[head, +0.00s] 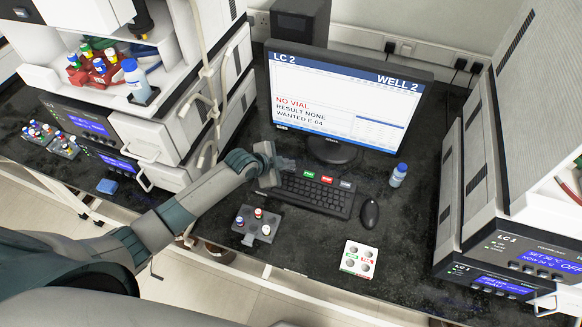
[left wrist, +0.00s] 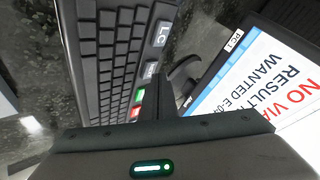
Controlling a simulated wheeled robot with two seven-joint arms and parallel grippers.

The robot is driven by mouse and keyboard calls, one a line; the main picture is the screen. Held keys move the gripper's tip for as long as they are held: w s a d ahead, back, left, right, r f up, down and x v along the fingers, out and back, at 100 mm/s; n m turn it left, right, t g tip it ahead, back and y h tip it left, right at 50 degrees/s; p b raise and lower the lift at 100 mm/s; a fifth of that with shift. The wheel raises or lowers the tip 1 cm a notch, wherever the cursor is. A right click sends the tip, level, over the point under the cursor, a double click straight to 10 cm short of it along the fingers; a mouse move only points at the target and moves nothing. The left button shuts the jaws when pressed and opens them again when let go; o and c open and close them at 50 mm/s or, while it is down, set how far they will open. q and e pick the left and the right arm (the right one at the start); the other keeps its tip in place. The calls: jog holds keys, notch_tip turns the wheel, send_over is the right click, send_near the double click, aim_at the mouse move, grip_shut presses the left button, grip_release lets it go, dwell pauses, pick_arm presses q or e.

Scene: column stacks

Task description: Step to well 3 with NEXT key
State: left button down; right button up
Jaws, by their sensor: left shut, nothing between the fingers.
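The keyboard (head: 311,194) lies below the monitor, with green (head: 308,174), red (head: 327,179) and grey (head: 347,184) labelled keys along its back edge. I cannot read which is NEXT. The monitor (head: 345,97) shows LC 2, WELL 2, NO VIAL, RESULT NONE. My left gripper (head: 284,165) is shut and empty over the keyboard's back left corner, left of the green key. In the left wrist view its fingers (left wrist: 157,88) stand beside a grey key (left wrist: 150,71) and the green key (left wrist: 140,95); contact cannot be told. My right gripper is not in view.
A mouse (head: 370,214) and a blue-capped bottle (head: 398,175) stand right of the keyboard. A dark vial holder (head: 246,228) and a white four-hole block (head: 357,261) lie in front. Instruments flank both sides. Bare black bench lies around the white block.

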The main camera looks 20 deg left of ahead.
aim_at(288, 172)
pick_arm(q)
jog(key=shift+r, duration=0.4)
notch_tip(288, 172, up, 5)
jog(key=p, duration=0.5)
dwell(4.0)
